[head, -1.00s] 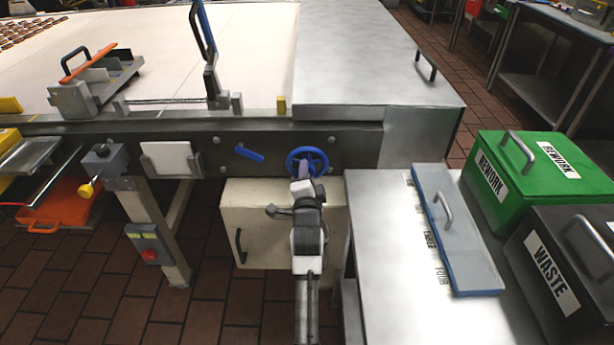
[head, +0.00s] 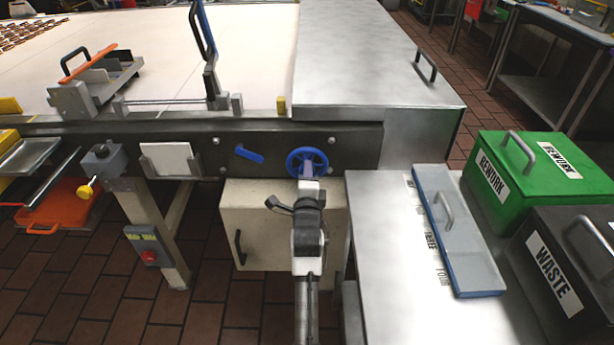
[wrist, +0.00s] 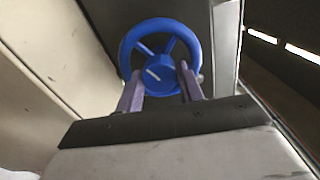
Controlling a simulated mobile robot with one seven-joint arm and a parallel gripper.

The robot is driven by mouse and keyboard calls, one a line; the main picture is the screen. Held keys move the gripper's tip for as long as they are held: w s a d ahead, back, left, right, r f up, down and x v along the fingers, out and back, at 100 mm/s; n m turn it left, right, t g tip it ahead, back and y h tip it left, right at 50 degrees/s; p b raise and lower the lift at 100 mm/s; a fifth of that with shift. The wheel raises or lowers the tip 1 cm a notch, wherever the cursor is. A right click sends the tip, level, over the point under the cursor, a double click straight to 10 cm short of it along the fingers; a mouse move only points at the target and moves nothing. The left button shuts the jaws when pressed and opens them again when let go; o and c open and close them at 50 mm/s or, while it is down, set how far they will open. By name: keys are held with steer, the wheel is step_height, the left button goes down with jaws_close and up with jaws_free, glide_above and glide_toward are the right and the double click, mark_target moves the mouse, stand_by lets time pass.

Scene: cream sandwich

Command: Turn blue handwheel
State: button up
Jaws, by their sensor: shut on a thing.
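The blue handwheel (head: 307,161) is mounted on the dark side rail of the conveyor, in the middle of the head view. It has a round rim, spokes and a hub with a light mark. In the wrist view the handwheel (wrist: 160,72) fills the upper middle. My gripper (head: 308,172) reaches up to it from the front. In the wrist view my gripper's two purple fingers (wrist: 160,82) reach the lower part of the wheel and are shut on it. The exact contact at the fingertips is partly hidden.
A blue lever (head: 249,154) sits on the rail left of the wheel. A cream cabinet (head: 265,240) stands below. A steel table (head: 385,250) with a blue-edged lid (head: 456,235) is close on the right, beside the green REWORK box (head: 500,185) and black WASTE box (head: 590,265).

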steer(key=o, duration=1)
steer(key=shift+s, duration=0.1)
steer(key=shift+s+b, duration=1.3)
steer(key=shift+s, duration=5.5)
